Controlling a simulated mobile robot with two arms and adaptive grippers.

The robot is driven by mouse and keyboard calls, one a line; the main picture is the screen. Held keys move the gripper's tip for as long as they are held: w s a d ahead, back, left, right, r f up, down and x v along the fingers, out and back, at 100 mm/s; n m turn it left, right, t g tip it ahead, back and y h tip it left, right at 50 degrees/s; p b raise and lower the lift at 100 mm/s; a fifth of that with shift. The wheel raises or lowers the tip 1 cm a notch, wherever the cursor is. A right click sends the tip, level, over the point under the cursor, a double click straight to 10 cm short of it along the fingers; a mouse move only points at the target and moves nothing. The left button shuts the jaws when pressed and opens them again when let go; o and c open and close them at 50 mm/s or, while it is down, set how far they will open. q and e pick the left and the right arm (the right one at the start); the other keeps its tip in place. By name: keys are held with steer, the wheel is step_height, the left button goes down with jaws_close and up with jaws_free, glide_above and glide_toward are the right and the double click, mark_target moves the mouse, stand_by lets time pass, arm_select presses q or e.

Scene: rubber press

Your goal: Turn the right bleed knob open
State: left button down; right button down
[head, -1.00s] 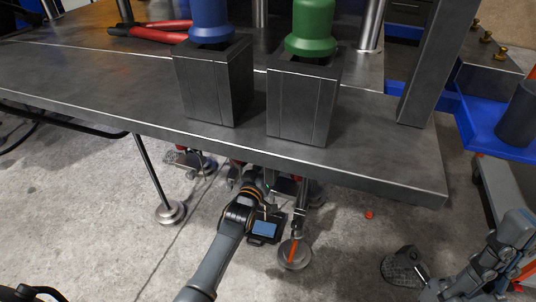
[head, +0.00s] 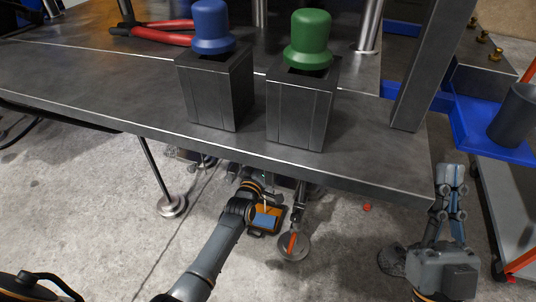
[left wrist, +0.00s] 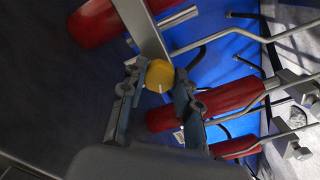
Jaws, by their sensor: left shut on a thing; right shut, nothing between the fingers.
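A yellow knob (left wrist: 160,75) with a small white mark sits between the fingertips of my left gripper (left wrist: 155,88) in the left wrist view. The gripper is shut on it. I cannot tell how far the knob is turned, nor from this view alone whether it is the right one of a pair. In the head view my left arm reaches under the front edge of the bench, where its fingers and the knob are hidden. My right gripper (head: 451,172) is shut and empty, pointing up near the bench's right corner, away from the knob.
Red cylinders (left wrist: 205,104) and bent metal rods crowd the space around the knob. The steel bench top (head: 110,95) bears two steel blocks with a blue plug (head: 211,28) and a green plug (head: 307,42). A blue tray (head: 485,130) stands at the right.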

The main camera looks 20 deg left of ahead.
arm_select(q)
steer(key=c, duration=1)
jaws_free()
steer(key=s, duration=1.2)
steer(key=shift+a, duration=0.2)
